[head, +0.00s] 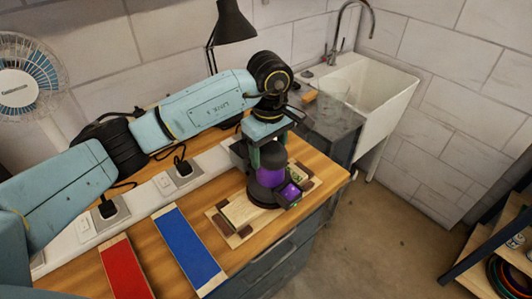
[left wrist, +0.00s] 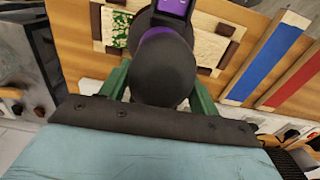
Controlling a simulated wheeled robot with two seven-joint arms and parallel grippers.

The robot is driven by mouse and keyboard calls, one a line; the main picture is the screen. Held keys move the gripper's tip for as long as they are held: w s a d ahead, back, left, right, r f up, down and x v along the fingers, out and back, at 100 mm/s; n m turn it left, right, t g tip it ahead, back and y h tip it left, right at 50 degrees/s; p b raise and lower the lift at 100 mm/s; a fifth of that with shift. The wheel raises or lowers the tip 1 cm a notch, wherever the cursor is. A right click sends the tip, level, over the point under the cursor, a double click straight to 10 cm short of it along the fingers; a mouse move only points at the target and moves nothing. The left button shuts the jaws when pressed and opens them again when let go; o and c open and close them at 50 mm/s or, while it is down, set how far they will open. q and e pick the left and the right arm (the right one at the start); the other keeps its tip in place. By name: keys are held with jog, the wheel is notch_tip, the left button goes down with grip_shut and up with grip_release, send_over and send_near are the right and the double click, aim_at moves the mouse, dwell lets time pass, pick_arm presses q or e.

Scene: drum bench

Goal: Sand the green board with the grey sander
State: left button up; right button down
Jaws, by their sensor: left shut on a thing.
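The sander (head: 268,178) is dark grey with a purple band and a purple box on its side. My left gripper (head: 267,152) is shut on the top of the sander from above. In the left wrist view its green fingers stand on either side of the sander's dark round top (left wrist: 160,75). The sander is over the middle of the board (head: 238,212) and appears to rest on it. The board is mostly bare cream wood, with a speckled green patch (left wrist: 116,27) at one end. The part under the sander is hidden. My right gripper is not in view.
Brown blocks hold the board at its corners. A blue board (head: 188,246) and a red board (head: 124,268) lie to the left on the wooden bench. A white socket strip (head: 148,192) with plugs, a black lamp (head: 231,25) and a sink (head: 365,88) are behind.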

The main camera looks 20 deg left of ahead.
aim_at(280, 145)
pick_arm(q)
jog(key=shift+w+d+b, duration=0.6)
jog(key=shift+w+b, duration=0.15)
jog(key=shift+w, duration=0.2)
jog(key=shift+w+d, duration=0.1)
jog(key=shift+w, duration=0.05)
jog(key=shift+w+d+b, duration=0.2)
jog(key=shift+w+b, duration=0.05)
jog(key=shift+b, duration=0.05)
jog(key=shift+w+d+r+b, duration=0.1)
jog(key=shift+w+d+b, duration=0.3)
jog(key=shift+w, duration=0.3)
jog(key=shift+w+d+b, duration=0.3)
jog(key=shift+w+b, duration=0.1)
jog(key=shift+w, duration=0.3)
jog(key=shift+s, duration=0.1)
